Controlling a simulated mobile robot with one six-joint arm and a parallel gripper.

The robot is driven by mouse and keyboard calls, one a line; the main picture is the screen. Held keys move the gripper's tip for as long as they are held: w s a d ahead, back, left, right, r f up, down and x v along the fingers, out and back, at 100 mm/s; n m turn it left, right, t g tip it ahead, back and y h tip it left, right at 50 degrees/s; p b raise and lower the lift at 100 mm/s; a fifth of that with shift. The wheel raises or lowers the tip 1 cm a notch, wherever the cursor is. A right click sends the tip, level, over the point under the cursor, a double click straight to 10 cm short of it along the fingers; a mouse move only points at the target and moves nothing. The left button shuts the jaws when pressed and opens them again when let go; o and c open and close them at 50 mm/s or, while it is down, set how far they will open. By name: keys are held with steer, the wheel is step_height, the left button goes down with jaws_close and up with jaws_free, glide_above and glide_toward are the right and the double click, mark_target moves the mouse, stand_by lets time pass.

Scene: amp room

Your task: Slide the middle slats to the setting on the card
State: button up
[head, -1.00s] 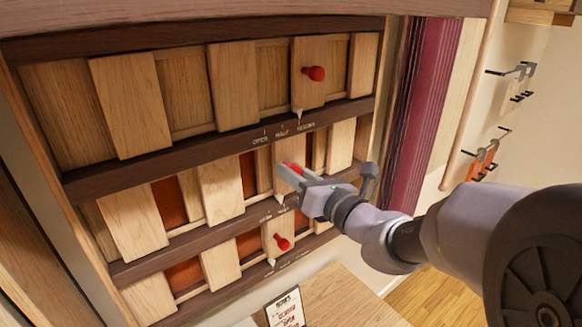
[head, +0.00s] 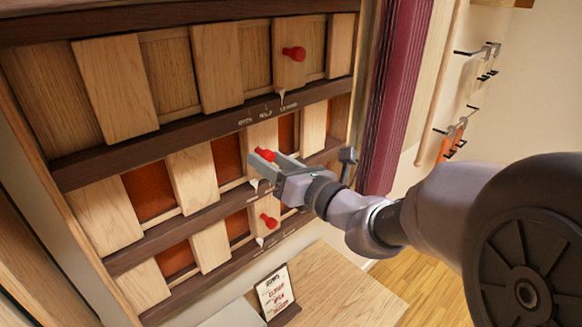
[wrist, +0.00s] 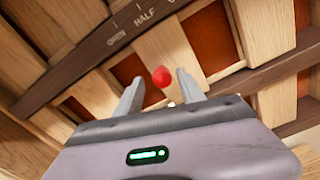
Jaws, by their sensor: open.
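The middle row's slat (head: 264,132) carries a red knob (head: 265,155), and orange backing shows in wide gaps between that row's slats. Its pale pointer (head: 254,185) stands near the left end of its scale, whose lettering is mostly hidden by my gripper. My gripper (head: 263,162) is open at the knob. In the wrist view the red knob (wrist: 161,76) lies between the spread fingers; contact cannot be told. The card (head: 275,293) below has several lines; "CLOSED" and "OPEN" are readable, the rest is not clear.
The top row's red knob (head: 294,53) is at the right, its pointer (head: 281,97) at the closed end. The bottom row's red knob (head: 269,220) sits just below my gripper. A purple curtain (head: 400,100) hangs right of the frame. A wooden table (head: 340,285) stands below.

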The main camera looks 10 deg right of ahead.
steer(key=b+v, duration=0.3)
steer(key=v, duration=1.2)
steer(key=shift+s+d, duration=0.2)
steer(key=s+a+f+n+g+h+b, duration=0.1)
steer(key=s+a+f+n+g+b, duration=0.2)
steer(key=s+a+f+n+g, duration=0.4)
steer(key=s+a+f+n+g+b, duration=0.2)
steer(key=s+a+f+n+b, duration=0.15)
steer(key=f+n, duration=0.45)
steer(key=s+d+f+n+h+b, duration=0.3)
steer(key=d+f+n+h, duration=0.4)
steer(key=n, duration=0.6)
steer(key=shift+s+d+n, duration=0.3)
steer(key=shift+s+d, duration=0.3)
steer(key=shift+s, duration=0.1)
